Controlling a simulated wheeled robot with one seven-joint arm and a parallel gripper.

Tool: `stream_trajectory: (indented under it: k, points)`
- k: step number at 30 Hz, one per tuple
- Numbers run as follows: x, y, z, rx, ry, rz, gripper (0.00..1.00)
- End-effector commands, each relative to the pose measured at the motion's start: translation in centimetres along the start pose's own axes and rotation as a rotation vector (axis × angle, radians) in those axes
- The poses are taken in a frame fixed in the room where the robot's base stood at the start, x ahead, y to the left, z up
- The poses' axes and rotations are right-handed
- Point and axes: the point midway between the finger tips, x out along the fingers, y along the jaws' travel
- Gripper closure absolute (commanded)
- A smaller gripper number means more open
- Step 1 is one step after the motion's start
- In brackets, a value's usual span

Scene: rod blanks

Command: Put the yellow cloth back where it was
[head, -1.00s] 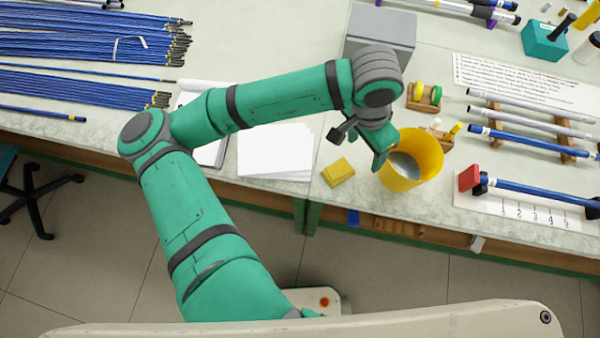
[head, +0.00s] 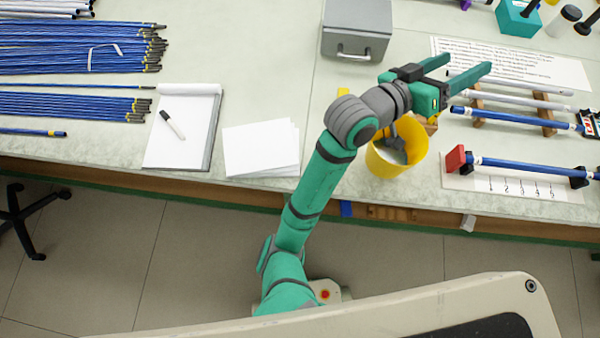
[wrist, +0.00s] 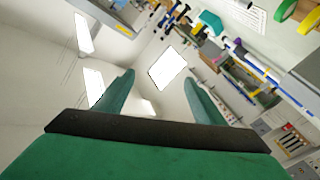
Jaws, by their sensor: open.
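The yellow cloth cannot be made out for certain now. The table spot left of the yellow bucket (head: 382,161), where a yellow folded piece lay earlier, is largely behind my arm. A small yellow patch (head: 354,91) shows beside my wrist, below the grey box; I cannot tell what it is. My gripper (head: 467,66) is open, with nothing seen between its fingers, raised above the rod racks at the right. In the wrist view, my gripper's fingers (wrist: 159,78) are spread and point towards the room and ceiling.
A grey box (head: 357,32) stands at the back. White sheets (head: 261,150) and a clipboard with a marker (head: 182,148) lie to the left. Bundles of blue rods (head: 75,52) fill the far left. A red block (head: 455,159) and a rod stand right of the bucket.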

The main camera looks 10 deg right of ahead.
Motion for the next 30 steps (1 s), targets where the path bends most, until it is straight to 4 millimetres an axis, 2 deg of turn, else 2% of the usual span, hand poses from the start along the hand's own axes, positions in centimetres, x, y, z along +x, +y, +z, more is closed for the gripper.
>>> stream_trajectory:
  k: [7,11,14,17,22,26,30]
  points:
    - [-2.8,-4.0,-0.9,-0.117,0.268,-0.115,0.36]
    - [-5.2,-6.6,0.1,-0.159,0.378,-0.210,0.36]
    - [-7.4,-8.7,1.5,-0.182,0.446,-0.296,0.36]
    - [-10.0,-10.6,3.4,-0.195,0.500,-0.391,0.36]
    - [-14.8,-13.0,7.8,-0.193,0.552,-0.566,0.36]
    - [-19.0,-14.1,11.5,-0.168,0.559,-0.703,0.36]
    - [-23.8,-14.2,15.6,-0.115,0.535,-0.847,0.36]
